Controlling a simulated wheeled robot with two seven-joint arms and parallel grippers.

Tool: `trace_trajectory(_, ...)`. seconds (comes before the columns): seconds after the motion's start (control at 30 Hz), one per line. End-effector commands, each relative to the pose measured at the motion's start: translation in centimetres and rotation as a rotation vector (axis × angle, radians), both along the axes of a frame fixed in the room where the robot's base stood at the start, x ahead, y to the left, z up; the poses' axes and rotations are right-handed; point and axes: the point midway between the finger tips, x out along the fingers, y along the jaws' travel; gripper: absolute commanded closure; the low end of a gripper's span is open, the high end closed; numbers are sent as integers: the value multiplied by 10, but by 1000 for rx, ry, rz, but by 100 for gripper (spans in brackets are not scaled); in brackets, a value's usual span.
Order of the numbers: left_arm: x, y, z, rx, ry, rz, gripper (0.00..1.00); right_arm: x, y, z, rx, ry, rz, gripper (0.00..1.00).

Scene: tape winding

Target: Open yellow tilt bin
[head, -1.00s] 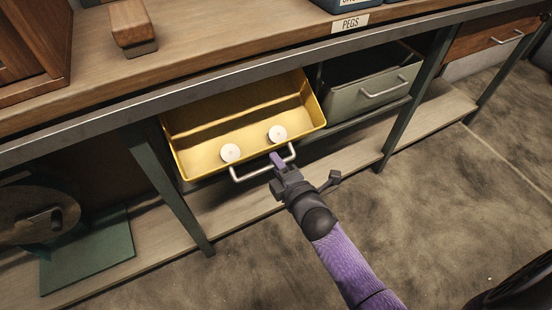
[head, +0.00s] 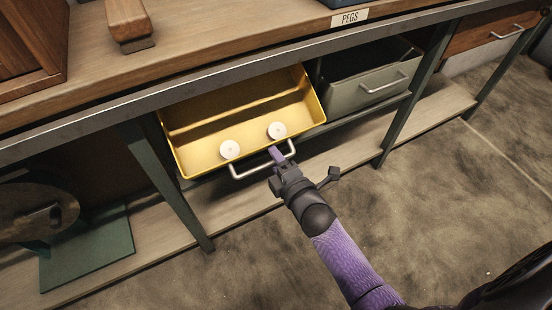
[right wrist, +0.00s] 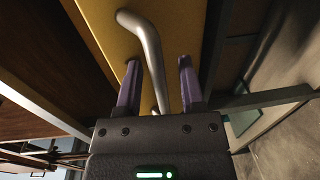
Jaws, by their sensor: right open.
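The yellow tilt bin (head: 245,113) is tipped outward under the workbench, so its inside shows in the head view. Two round white discs (head: 230,149) lie in it near the front wall. A pale metal handle (head: 250,173) runs along its front. My right gripper (head: 275,158) is at the right part of this handle. In the right wrist view, the purple fingers (right wrist: 160,85) are apart, one on each side of the handle (right wrist: 148,45), with the yellow bin front (right wrist: 105,30) behind it. My left gripper is not in view.
A grey-green bin (head: 368,85) with a handle sits to the right of the yellow bin. Table legs (head: 168,185) stand on both sides. A wooden lower shelf (head: 235,213) runs beneath. The floor (head: 440,190) in front is clear.

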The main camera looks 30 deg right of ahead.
Motion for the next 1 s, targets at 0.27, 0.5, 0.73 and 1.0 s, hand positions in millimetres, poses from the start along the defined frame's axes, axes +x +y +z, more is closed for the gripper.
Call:
trace_trajectory(0.27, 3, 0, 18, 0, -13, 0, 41, -31, -1, 9, 2, -1, 0, 50)
trace_trajectory(0.5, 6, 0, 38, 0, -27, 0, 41, -84, -3, 12, 1, -1, 0, 50)
trace_trajectory(0.73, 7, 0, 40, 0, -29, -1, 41, -99, -3, 9, 0, 0, 0, 50)
trace_trajectory(1.0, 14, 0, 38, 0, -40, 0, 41, -98, -3, 9, 0, 0, 1, 50)
